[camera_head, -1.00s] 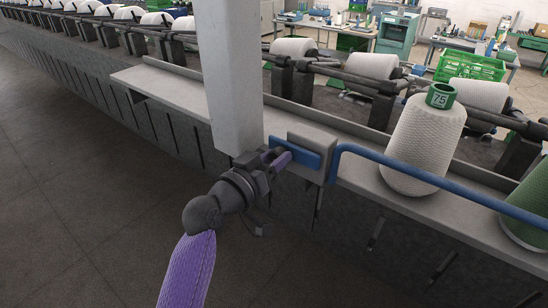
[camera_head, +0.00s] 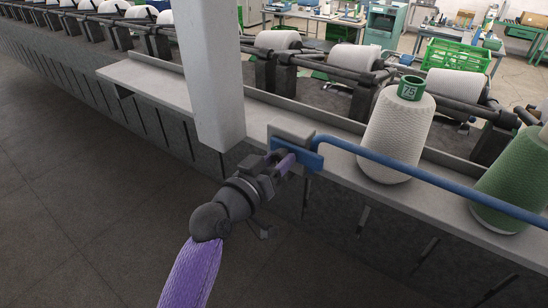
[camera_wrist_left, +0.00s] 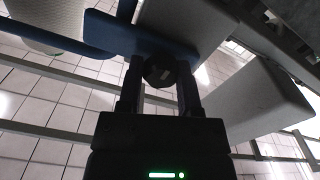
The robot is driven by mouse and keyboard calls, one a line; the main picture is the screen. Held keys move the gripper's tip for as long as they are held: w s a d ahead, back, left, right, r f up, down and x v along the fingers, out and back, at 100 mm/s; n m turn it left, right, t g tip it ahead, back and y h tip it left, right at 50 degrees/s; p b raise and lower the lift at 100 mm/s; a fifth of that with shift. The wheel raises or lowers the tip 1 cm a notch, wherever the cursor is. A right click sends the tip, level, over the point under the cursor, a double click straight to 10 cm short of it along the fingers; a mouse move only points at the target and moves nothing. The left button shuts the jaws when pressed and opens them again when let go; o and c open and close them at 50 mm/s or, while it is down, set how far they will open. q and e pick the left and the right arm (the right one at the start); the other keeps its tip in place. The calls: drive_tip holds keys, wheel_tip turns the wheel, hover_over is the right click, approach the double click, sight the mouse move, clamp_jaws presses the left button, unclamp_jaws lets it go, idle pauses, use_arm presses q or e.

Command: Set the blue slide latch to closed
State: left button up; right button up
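The blue slide latch (camera_head: 310,160) is a flat blue plate on the front of a grey block (camera_head: 290,132) at the edge of the grey ledge. Its right end sticks out past the block and meets the end of the blue rail (camera_head: 420,178) in the picture. My left gripper (camera_head: 284,161) is at the plate's left part. In the left wrist view, its two fingers stand on either side of a dark round knob (camera_wrist_left: 160,70) and seem to touch it. The blue plate (camera_wrist_left: 128,40) lies behind the knob. My right gripper is not in view.
A grey post (camera_head: 203,80) stands just left of the latch. A white yarn cone (camera_head: 395,135) with a green top and a green cone (camera_head: 510,195) stand on the ledge (camera_head: 150,85) behind the rail. The floor (camera_head: 80,190) in front is clear.

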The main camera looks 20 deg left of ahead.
use_arm(q)
drive_tip(key=o, duration=0.4)
drive_tip(key=shift+d, duration=0.25)
drive_tip(key=shift+a, duration=0.1)
drive_tip(key=b+v, duration=0.2)
drive_tip(key=v, duration=0.8)
